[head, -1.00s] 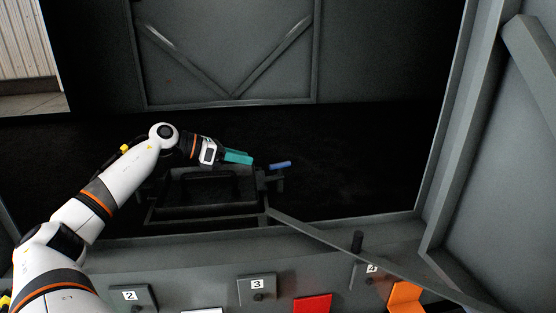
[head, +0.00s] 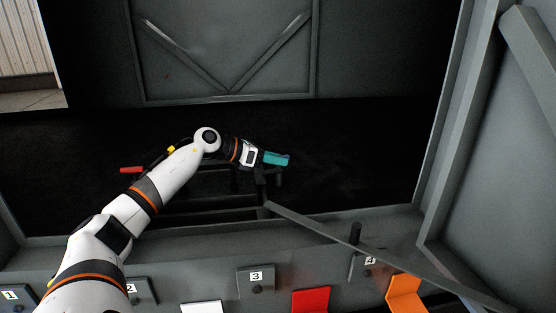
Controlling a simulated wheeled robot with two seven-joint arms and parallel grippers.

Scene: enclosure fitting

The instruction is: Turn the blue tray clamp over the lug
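The blue tray clamp (head: 287,156) is a small blue handle at the right end of the dark tray, and only a sliver of it shows. My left gripper (head: 277,158), with teal fingers, is over the clamp and covers most of it. Whether the fingers are closed on the clamp or only around it cannot be told. The dark tray (head: 215,214) sits on the black floor of the enclosure, partly behind my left arm. A dark post, perhaps the lug (head: 278,179), stands just below the fingers. My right gripper is not in view.
A red handle (head: 131,170) is at the tray's left side. A grey bar (head: 320,230) slants from the tray's right side across the front sill. Numbered plates and red (head: 311,300) and orange (head: 405,293) pieces line the front. The floor right of the tray is clear.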

